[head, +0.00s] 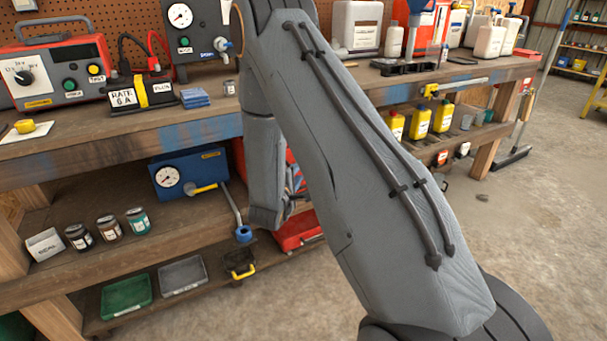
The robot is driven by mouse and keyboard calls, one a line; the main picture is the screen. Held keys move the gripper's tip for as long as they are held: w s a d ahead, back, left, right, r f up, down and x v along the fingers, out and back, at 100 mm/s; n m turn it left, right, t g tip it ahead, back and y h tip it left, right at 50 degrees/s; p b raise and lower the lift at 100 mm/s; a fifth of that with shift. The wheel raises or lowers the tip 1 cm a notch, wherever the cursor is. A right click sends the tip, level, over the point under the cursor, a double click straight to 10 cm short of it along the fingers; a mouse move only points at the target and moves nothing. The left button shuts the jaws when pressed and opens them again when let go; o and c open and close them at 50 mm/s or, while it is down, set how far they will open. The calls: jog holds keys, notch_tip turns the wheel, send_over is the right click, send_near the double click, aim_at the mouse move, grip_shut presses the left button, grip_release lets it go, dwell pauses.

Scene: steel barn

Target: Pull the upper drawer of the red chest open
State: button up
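The red chest (298,233) stands below the workbench, mostly hidden behind my grey arm. Only red patches of it show, beside and between my arm links. Its drawer fronts and handles cannot be made out, so I cannot tell whether the upper drawer is open or shut. My arm reaches down in front of the chest, with the wrist end low at its left side.
The wooden workbench (95,152) runs across the view. Left of the chest, its lower shelves hold a blue gauge box (188,174), several jars, a green tray (126,295) and a grey tray (182,276). Yellow bottles (419,120) stand to the right. The concrete floor (530,230) is clear at right.

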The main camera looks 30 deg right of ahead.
jog(key=b+x, duration=0.1)
jog(key=x, duration=0.7)
jog(key=shift+d, duration=0.15)
jog(key=shift+s, duration=0.15)
grip_shut()
